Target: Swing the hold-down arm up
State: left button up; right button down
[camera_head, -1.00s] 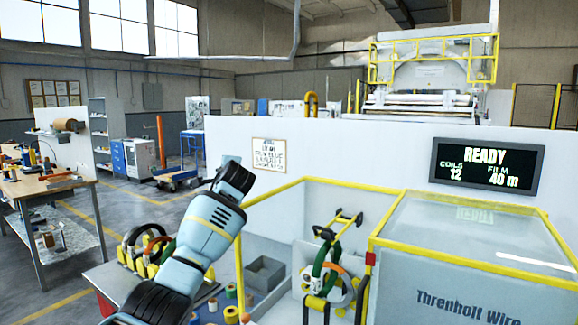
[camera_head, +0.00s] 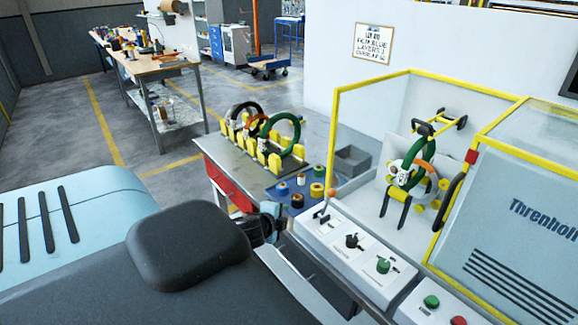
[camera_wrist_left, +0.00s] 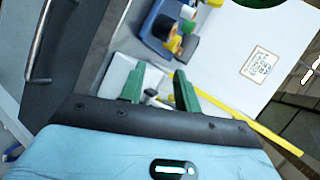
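A black-and-yellow bar assembly (camera_head: 452,124) slants above the coil in the wrapping station; it looks like the hold-down arm, but I cannot be sure. The coil (camera_head: 416,172), with green, white and orange parts, stands upright among yellow rollers. My left gripper (camera_head: 268,218) is beside the left end of the control panel (camera_head: 340,240), largely hidden behind my arm. In the left wrist view its green fingers (camera_wrist_left: 160,90) are apart. A small lever shows between them, seemingly on the panel, with no clear contact. My right gripper is in neither view.
A yellow frame (camera_head: 430,72) surrounds the station. The panel carries an orange-knobbed lever (camera_head: 331,196), a black knob (camera_head: 352,241) and a green knob (camera_head: 383,265). A bench with a red drawer (camera_head: 230,187) and a coil rack stands left. Open floor lies beyond.

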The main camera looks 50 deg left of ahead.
pick_arm(q)
jog(key=s+d+f+n+g+h, duration=0.1)
jog(key=s+d+f+h, duration=0.1)
jog(key=s+d+f, duration=0.35)
jog(key=s+d+f+n+g+h, duration=0.1)
jog(key=s+d+f+h, duration=0.15)
jog(key=s, duration=0.55)
jog(key=s+d+f+g+h, duration=0.1)
jog(key=s+d+f, duration=0.2)
jog(key=s+d, duration=0.25)
jog(key=s+d+f+n, duration=0.1)
jog(key=d+n, duration=0.3)
jog(key=d, duration=0.5)
jog(key=s+d+f+n+t, duration=0.1)
jog(key=s+d+n, duration=0.3)
jog(key=d, duration=0.5)
jog(key=shift+f+h, duration=0.4)
jog(key=shift+h, duration=0.05)
jog(key=shift+a, duration=0.2)
